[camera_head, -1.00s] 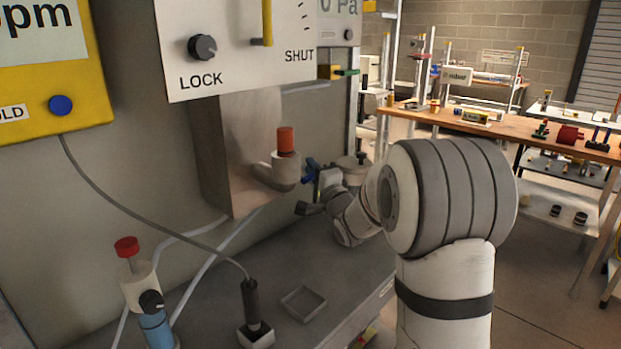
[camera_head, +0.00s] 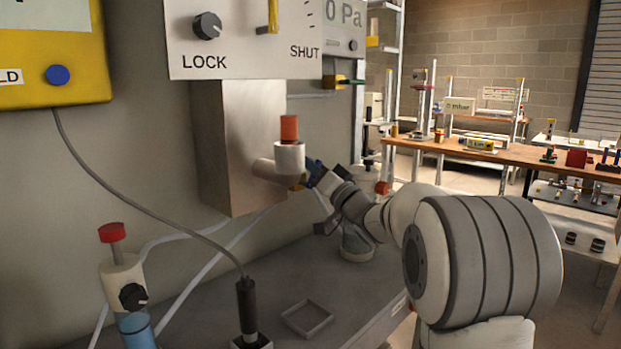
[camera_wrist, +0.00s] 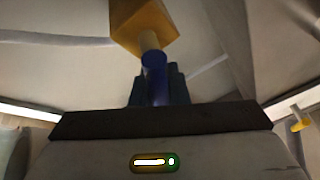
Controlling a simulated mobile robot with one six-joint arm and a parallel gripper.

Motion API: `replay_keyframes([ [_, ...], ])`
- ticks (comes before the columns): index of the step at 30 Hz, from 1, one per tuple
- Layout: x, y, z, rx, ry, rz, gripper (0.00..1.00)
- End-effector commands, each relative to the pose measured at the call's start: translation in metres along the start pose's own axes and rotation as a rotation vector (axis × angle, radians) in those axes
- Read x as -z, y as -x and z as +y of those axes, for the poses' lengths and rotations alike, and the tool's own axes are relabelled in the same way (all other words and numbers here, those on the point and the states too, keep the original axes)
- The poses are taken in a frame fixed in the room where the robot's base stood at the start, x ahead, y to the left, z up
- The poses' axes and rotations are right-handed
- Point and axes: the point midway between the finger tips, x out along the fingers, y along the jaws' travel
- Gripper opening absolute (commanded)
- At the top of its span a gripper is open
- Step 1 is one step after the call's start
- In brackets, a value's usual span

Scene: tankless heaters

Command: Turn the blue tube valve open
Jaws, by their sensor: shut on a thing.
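My gripper (camera_wrist: 156,88) is shut on a blue cylindrical handle (camera_wrist: 154,62) in the wrist view. A short pale stem joins the handle to a yellow block (camera_wrist: 145,25). In the head view my gripper (camera_head: 314,172) is just right of and slightly below a white pipe fitting (camera_head: 289,158) with an orange-red cap (camera_head: 289,128). A bit of yellow shows under that fitting. My gripper and wrist hide most of the handle there. At the lower left stands a blue tube (camera_head: 137,331) with a white top, a red cap (camera_head: 112,232) and a black knob (camera_head: 133,297).
A metal box (camera_head: 228,150) carries the fitting, below a white panel marked LOCK and SHUT (camera_head: 240,45). A yellow instrument (camera_head: 55,75) hangs at the left. The grey bench (camera_head: 225,300) holds a black probe (camera_head: 247,305) and a small square tray (camera_head: 307,320). Cables run along the wall.

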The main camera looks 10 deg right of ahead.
Motion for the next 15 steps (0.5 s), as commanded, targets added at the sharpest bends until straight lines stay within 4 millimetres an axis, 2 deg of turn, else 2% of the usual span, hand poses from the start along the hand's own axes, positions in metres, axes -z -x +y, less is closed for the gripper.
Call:
replay_keyframes([
  [6, 0.001, -0.001, -0.009, 0.074, 0.18, -0.031, 0.0],
  [15, -0.002, -0.002, -0.019, 0.15, 0.361, -0.07, 0.0],
])
